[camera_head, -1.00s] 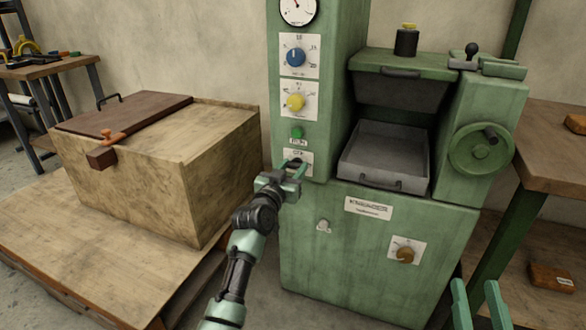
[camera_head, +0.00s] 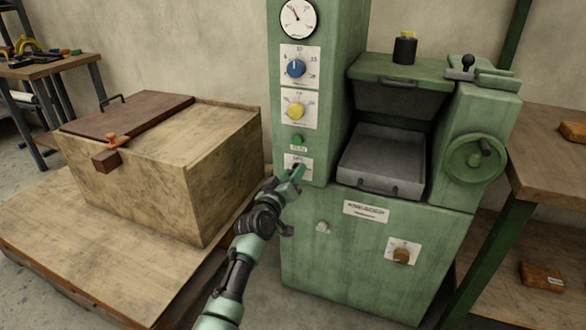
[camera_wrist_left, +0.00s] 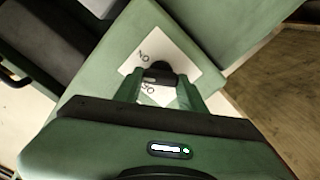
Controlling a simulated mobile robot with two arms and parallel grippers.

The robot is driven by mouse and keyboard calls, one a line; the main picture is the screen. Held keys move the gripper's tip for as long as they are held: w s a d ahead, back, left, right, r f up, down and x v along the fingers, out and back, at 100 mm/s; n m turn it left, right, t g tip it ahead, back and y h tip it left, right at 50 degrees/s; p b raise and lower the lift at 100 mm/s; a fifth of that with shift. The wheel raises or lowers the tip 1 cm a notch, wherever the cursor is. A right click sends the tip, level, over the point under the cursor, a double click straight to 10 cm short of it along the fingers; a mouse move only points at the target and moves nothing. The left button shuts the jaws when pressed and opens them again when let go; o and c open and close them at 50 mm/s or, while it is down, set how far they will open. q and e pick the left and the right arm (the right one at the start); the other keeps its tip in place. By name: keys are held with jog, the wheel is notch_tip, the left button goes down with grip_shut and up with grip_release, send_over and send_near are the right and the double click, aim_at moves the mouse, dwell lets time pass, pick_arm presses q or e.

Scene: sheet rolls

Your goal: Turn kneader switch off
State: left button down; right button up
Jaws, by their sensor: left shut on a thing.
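The green kneader (camera_head: 300,230) stands in the middle of the head view. Its small dark switch knob (camera_wrist_left: 158,70) sits on a white label plate (camera_wrist_left: 182,54) in the left wrist view, low on the machine's column. My left gripper (camera_head: 295,174) is at this plate, and its fingers (camera_wrist_left: 160,84) are shut on the knob from both sides. In the head view the fingers mostly hide the knob. Part of the plate (camera_head: 291,159) shows above them. My right gripper is out of view.
Above the switch are a green button (camera_head: 298,141), a yellow knob (camera_head: 297,111), a blue knob (camera_head: 296,68) and a gauge (camera_head: 298,18). A wooden crate (camera_head: 220,190) stands left of my arm. A wooden table (camera_head: 553,165) stands at the right.

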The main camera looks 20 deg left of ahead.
pick_arm(q)
jog(key=shift+a+f+n+p, duration=0.15)
jog(key=shift+n+p, duration=0.45)
jog(key=shift+n, duration=2.05)
jog(key=shift+d+f+n+p, duration=0.1)
jog(key=shift+n+p, duration=0.45)
jog(key=shift+n, duration=2.1)
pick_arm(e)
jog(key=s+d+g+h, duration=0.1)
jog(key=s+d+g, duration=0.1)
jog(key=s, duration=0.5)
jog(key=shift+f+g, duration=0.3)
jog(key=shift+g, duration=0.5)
pick_arm(q)
jog(key=shift+n, duration=0.3)
jog(key=c, duration=0.8)
grip_release()
jog(key=shift+c, duration=0.2)
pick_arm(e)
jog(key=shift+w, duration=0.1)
pick_arm(q)
jog(key=s+p, duration=0.2)
jog(key=s, duration=0.6)
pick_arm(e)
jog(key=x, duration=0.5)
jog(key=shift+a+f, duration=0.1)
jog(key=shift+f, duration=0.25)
